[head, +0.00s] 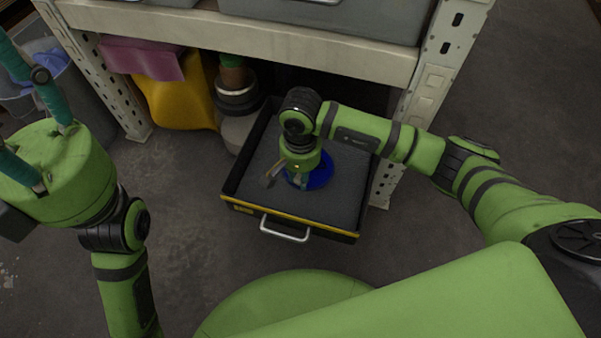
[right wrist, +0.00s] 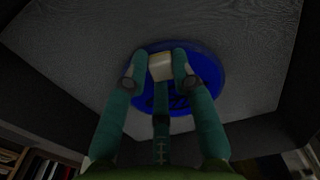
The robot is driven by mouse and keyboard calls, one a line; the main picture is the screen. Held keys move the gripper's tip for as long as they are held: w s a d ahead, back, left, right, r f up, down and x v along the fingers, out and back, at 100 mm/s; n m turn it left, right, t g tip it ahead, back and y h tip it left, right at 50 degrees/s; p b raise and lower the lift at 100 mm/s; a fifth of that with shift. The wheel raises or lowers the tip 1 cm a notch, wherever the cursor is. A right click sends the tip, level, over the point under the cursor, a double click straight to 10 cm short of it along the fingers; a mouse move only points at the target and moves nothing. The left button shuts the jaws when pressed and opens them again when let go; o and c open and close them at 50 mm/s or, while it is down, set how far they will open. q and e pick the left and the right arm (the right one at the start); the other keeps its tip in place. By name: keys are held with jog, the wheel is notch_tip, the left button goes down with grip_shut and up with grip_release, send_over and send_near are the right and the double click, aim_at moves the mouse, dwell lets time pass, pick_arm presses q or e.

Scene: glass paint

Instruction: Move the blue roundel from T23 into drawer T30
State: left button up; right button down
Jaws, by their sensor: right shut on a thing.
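The blue roundel (head: 319,177) is a flat, dark-blue disc low inside the open drawer (head: 341,229), which has a black body, a yellow front edge and a grey lining. My right gripper (head: 298,182) points down over the roundel. In the right wrist view, the teal fingers of my right gripper (right wrist: 161,68) are shut on a pale block-like knob on top of the roundel (right wrist: 208,78). I cannot tell whether the roundel touches the drawer floor. My left gripper (head: 35,95) is at the upper left, partly cut off by the frame edge, its fingers pointing up.
A pale metal shelf (head: 240,38) stands behind and above the drawer, with an upright (head: 427,90) close to my right arm. Yellow and pink items (head: 172,101) and a stack of round objects (head: 236,93) sit under it. The floor left of the drawer is clear.

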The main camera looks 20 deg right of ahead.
jog(key=shift+f+b, duration=0.35)
jog(key=shift+b, duration=0.2)
dwell(1.0)
jog(key=c, duration=0.9)
grip_release()
jog(key=shift+c, duration=0.2)
jog(key=shift+r, duration=0.1)
notch_tip(320, 180, up, 12)
